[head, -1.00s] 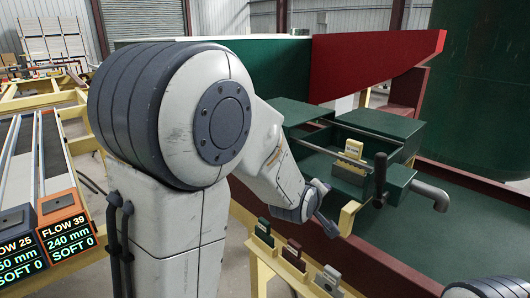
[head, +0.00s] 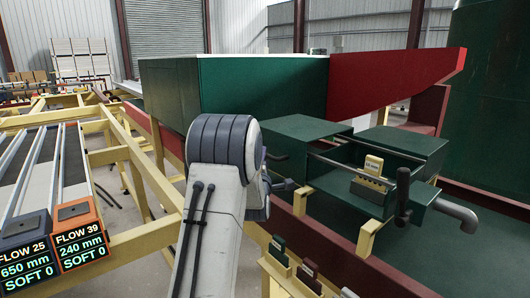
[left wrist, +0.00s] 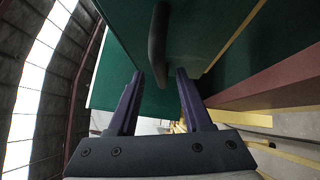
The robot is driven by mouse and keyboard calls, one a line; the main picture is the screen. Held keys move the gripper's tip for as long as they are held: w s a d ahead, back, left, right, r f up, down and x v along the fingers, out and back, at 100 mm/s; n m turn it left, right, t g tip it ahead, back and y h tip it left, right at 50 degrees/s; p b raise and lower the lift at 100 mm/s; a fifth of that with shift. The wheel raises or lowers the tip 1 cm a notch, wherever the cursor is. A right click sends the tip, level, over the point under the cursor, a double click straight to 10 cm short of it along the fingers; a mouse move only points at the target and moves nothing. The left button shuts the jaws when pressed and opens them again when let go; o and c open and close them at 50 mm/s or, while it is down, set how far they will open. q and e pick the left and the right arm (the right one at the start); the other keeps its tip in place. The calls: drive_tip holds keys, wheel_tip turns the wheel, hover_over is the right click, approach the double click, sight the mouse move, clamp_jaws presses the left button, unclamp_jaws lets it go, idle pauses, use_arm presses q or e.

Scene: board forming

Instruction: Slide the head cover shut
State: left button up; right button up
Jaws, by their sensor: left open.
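The green head box (head: 412,143) stands on the right, with two rails (head: 370,170) along its open middle. A flat-topped green cover (head: 305,128) sits at the left end of these rails, leaving the middle open. A dark curved handle (left wrist: 158,45) stands out from a green face in the left wrist view. My left gripper (head: 286,184) is beside the cover's left end in the head view. In the left wrist view its two fingers (left wrist: 159,74) are apart and empty, with the handle just beyond their tips; contact cannot be judged. My right gripper is out of view.
A yellow tagged block (head: 371,172) sits in the box opening. A dark upright lever (head: 403,195) and grey pipe (head: 456,212) stand at the box's right. A yellow rack (head: 285,278) with tagged blocks is below. A large green trough (head: 262,85) lies behind.

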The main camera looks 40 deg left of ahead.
use_arm(q)
drive_tip(key=shift+p+x, duration=0.3)
drive_tip(key=shift+x, duration=1.15)
clamp_jaws()
drive_tip(key=shift+f, duration=0.1)
